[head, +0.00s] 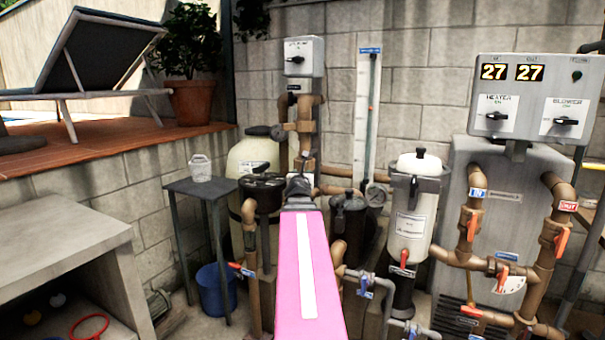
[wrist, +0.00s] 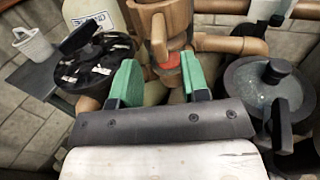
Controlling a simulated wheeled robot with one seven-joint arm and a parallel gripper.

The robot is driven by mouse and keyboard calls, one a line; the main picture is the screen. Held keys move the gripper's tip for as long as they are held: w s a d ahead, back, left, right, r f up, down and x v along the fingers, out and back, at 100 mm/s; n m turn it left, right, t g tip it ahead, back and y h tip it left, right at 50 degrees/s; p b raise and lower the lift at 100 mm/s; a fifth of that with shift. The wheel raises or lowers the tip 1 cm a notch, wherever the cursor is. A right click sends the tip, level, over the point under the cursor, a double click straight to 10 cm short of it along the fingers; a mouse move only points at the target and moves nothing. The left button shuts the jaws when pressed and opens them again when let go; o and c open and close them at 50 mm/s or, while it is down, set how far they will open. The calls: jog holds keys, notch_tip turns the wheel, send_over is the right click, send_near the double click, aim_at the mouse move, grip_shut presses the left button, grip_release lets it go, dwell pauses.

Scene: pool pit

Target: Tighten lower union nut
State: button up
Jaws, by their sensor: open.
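A brown pipe union (wrist: 162,22) stands upright in the top middle of the wrist view, with a red-orange ring (wrist: 170,62) showing below its wide collar. My gripper (wrist: 160,82) has two green-padded fingers, open and apart. The fingers point toward the union's lower part, one on each side in the picture; I cannot tell whether they touch it. In the head view the brown pipe column (head: 305,112) drops from the grey control box. My gripper (head: 298,180) is at its foot, at the end of my pink arm, and hides much of the lower joint.
A black-lidded vessel (wrist: 95,65) stands left of the fingers, and a dark round-lidded pot (wrist: 268,80) stands right. A brown horizontal pipe (wrist: 230,44) runs right from the union. A small table (head: 197,187) with a white basket (head: 201,168) stands left.

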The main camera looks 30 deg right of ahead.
jog(key=v, duration=0.4)
jog(key=shift+s, duration=0.15)
